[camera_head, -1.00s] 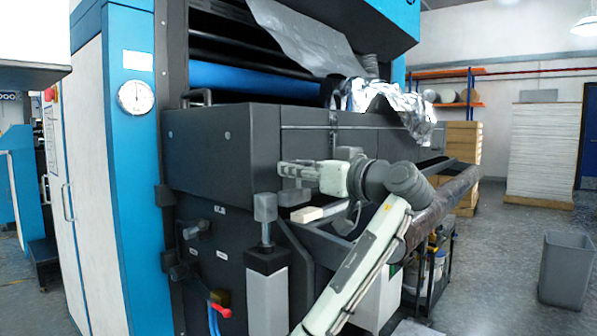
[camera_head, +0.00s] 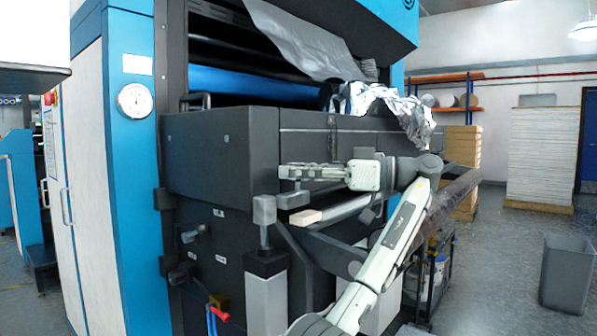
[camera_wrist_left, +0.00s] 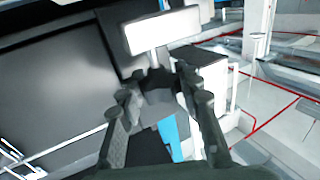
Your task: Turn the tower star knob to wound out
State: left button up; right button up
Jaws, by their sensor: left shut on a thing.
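A dark lobed knob, which I take as the tower star knob (camera_wrist_left: 158,88), sits between the fingertips in the left wrist view. My left gripper (camera_head: 284,171) comes in from the right, in front of the dark machine's front, above the short grey post. It also shows in the left wrist view (camera_wrist_left: 160,98), its two fingers on either side of the knob and closed on it. In the head view I cannot make out the knob at the fingertips. How far the knob is turned cannot be told. My right gripper is not in view.
A grey block on a post (camera_head: 264,210) stands just below left of the gripper. A pale-ended bar (camera_head: 306,217) and a dark roll (camera_head: 452,200) lie close to my arm. Silver foil (camera_head: 385,105) hangs above. Open floor lies right, with a grey bin (camera_head: 565,272).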

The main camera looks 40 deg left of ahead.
pick_arm(q)
jog(key=shift+f, duration=0.15)
jog(key=o, duration=1.2)
jog(key=shift+s+a, duration=0.1)
jog(key=shift+a, duration=0.05)
jog(key=v, duration=0.7)
jog(key=shift+d, duration=0.3)
jog(key=shift+w, duration=0.2)
